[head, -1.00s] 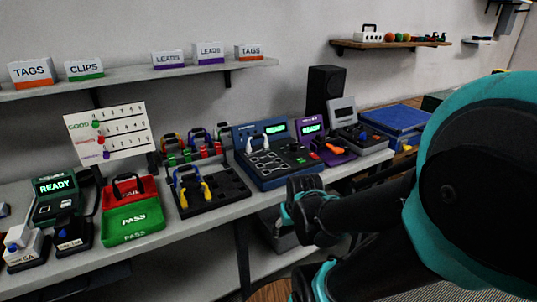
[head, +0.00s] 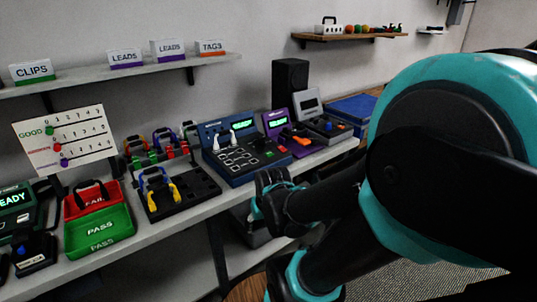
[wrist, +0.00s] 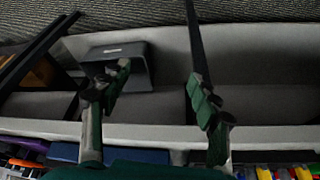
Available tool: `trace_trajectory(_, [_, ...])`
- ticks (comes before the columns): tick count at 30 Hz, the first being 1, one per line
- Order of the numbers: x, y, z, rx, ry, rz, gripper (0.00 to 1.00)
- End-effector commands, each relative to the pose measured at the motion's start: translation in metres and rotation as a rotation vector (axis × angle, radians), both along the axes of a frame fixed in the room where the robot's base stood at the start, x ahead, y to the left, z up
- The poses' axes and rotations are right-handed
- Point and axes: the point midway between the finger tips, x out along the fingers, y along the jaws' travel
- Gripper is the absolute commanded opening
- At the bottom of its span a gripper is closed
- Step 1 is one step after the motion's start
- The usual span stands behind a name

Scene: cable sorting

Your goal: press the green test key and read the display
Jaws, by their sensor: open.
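A blue tester console (head: 218,170) stands on the bench in the head view, with a lit green display (head: 242,124). White plugs stand in its upper left part. The green key cannot be made out there.
A purple tester (head: 277,122) with a lit display stands right of the console. A black cable tray (head: 190,202) and red FAIL and green PASS bins (head: 100,237) lie left. In the wrist view, a grey bin (wrist: 138,78) sits below the bench edge (wrist: 270,138).

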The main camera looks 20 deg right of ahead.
Motion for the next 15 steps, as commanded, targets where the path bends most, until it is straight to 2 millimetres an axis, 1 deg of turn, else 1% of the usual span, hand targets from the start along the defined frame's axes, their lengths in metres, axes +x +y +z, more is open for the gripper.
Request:
trace_trajectory(1, [0.0000,0.0000,0.0000,0.000,0.000,0.000,0.53])
trace_trajectory(2, [0.0000,0.0000,0.0000,0.000,0.000,0.000,0.49])
trace_trajectory(13, [0.0000,0.0000,0.0000,0.000,0.000,0.000,0.04])
trace_trajectory(14, [0.0000,0.0000,0.0000,0.000,0.000,0.000,0.00])
trace_trajectory(15, [0.0000,0.0000,0.0000,0.000,0.000,0.000,0.00])
